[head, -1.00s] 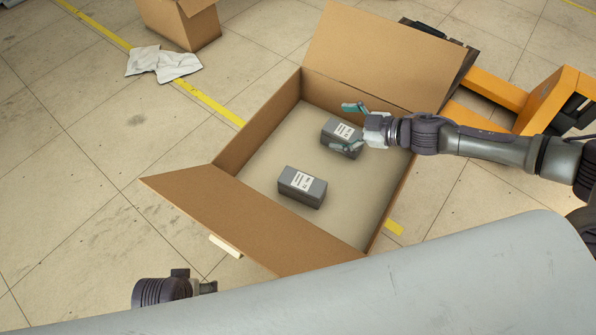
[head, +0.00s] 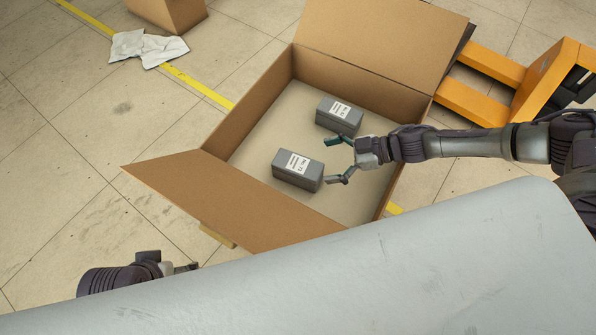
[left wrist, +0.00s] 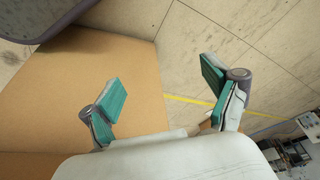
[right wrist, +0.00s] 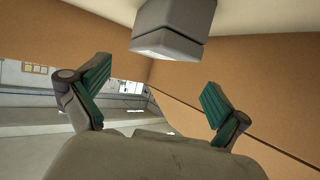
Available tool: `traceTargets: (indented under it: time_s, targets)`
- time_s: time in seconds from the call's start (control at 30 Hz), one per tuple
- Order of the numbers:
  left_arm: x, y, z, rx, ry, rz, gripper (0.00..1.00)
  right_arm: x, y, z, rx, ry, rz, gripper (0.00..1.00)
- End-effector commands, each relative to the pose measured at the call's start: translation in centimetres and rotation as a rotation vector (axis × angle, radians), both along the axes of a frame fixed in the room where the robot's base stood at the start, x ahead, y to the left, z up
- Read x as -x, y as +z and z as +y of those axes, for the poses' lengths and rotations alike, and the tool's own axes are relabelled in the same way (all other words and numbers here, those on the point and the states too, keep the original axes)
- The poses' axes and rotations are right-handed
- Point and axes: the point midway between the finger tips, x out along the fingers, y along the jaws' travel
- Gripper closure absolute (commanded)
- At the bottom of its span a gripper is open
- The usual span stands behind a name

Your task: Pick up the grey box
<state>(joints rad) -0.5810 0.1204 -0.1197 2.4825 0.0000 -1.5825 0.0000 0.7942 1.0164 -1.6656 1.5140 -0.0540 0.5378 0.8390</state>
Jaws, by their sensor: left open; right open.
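Two grey boxes with white labels lie in an open cardboard box (head: 222,143). The nearer grey box (head: 311,181) is left of my right gripper; the farther grey box (head: 325,115) is above and left of it. My right gripper (head: 332,161) is open and empty, its fingers pointing at the nearer box's right end. In the right wrist view a grey box (right wrist: 172,25) shows ahead of the open fingers (right wrist: 155,95); I cannot tell which one. My left gripper (left wrist: 165,95) is open and empty; in the head view its fingers are mostly hidden.
The carton's raised flaps stand at the back and front left. A yellow-orange pallet jack (head: 490,104) is at the right. A smaller cardboard box (head: 172,14) and white crumpled sheet (head: 148,48) lie on the floor at upper left. A grey surface (head: 350,270) fills the foreground.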

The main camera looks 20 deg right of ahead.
Motion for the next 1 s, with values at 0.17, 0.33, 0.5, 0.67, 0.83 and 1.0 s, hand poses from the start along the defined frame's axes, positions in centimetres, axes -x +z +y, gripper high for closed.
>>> traceTargets:
  time_s: [0.17,0.33,0.5,0.67,0.83,1.0]
  targets:
    - [0.0,-0.4,0.0,0.0,0.0,-0.001,0.13,-0.3,-0.6,1.2,-0.001,0.001,0.0,0.0]
    - [0.0,-1.3,0.0,0.0,0.0,-0.001,0.13,-1.2,-2.0,3.8,-0.001,0.002,0.0,0.0]
    - [-2.5,-0.8,-0.7,0.024,-0.01,-0.114,0.13,-1.7,-2.6,5.3,0.0,0.0,-0.001,0.0]
    - [-3.1,-0.6,-0.9,0.03,-0.012,-0.148,0.13,-1.9,-2.8,5.6,0.002,-0.003,-0.001,0.0]
    - [-3.1,-0.5,-0.9,0.03,-0.012,-0.148,0.13,-1.9,-2.7,5.6,0.002,-0.002,0.0,0.02]
    - [-3.1,-0.5,-0.9,0.03,-0.012,-0.147,0.13,-1.8,-2.7,5.6,0.002,-0.002,0.0,0.3]
